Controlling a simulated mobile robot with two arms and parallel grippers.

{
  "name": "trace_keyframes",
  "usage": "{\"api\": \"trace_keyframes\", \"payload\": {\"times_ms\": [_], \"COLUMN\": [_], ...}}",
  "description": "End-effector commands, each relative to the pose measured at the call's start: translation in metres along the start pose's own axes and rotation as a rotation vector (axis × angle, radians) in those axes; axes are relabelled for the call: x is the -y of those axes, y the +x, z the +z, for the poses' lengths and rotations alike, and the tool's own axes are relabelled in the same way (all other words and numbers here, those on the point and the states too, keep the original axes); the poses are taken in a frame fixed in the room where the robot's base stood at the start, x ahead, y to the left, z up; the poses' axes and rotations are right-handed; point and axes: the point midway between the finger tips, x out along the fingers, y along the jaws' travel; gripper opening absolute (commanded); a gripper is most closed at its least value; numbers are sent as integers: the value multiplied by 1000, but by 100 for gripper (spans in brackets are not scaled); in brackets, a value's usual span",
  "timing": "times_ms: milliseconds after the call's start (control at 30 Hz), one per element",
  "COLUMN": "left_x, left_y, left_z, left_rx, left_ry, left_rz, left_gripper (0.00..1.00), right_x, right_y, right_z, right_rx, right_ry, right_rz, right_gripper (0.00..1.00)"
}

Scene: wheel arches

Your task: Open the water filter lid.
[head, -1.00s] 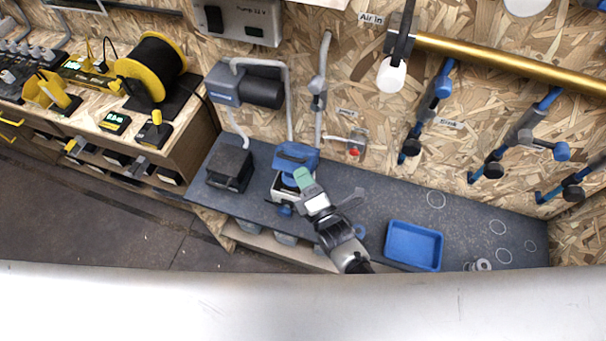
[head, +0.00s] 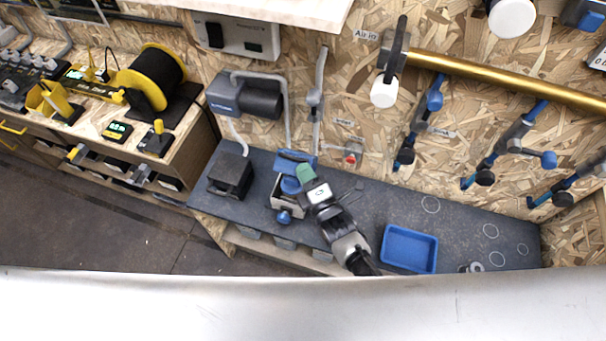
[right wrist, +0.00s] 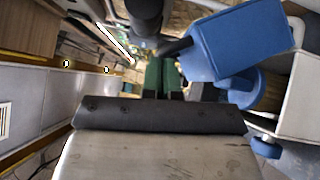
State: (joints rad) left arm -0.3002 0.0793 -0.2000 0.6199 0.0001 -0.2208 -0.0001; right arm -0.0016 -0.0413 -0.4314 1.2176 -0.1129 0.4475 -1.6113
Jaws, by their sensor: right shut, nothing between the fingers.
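The water filter (head: 288,207) is a pale box on the dark bench, with a blue knob (head: 284,216) at its front. Its blue lid (head: 297,157) stands tilted up at the back, and a blue round part (head: 290,185) shows in the opening below it. In the right wrist view the lid (right wrist: 240,40) is large at upper right, above the round part (right wrist: 258,90). My right gripper (head: 305,174), with green fingertips, is shut and empty beside the raised lid, on its right in the head view. Whether it touches the lid is unclear. My left gripper is out of view.
A dark box (head: 230,175) stands left of the filter, with a pump (head: 246,95) on the wall behind. A blue tray (head: 409,249) lies to the right. Pipes and blue-handled valves (head: 434,100) project from the wall. The bench between filter and tray is partly clear.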

Motion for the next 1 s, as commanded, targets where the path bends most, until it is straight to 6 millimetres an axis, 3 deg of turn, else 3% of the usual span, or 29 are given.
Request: {"api": "trace_keyframes", "payload": {"times_ms": [100, 233, 600, 1000], "left_x": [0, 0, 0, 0], "left_y": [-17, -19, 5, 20], "left_z": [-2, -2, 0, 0], "left_rx": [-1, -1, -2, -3], "left_ry": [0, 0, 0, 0], "left_rz": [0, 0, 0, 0], "left_gripper": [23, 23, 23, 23], "right_x": [-11, -10, -4, 0], "right_y": [12, 25, 57, 74], "right_z": [12, 25, 57, 74], "right_rx": [0, 0, 0, 0], "right_ry": [64, 131, 127, 127], "right_rz": [-66, -133, -127, -128], "right_gripper": [0, 0, 0, 0]}}
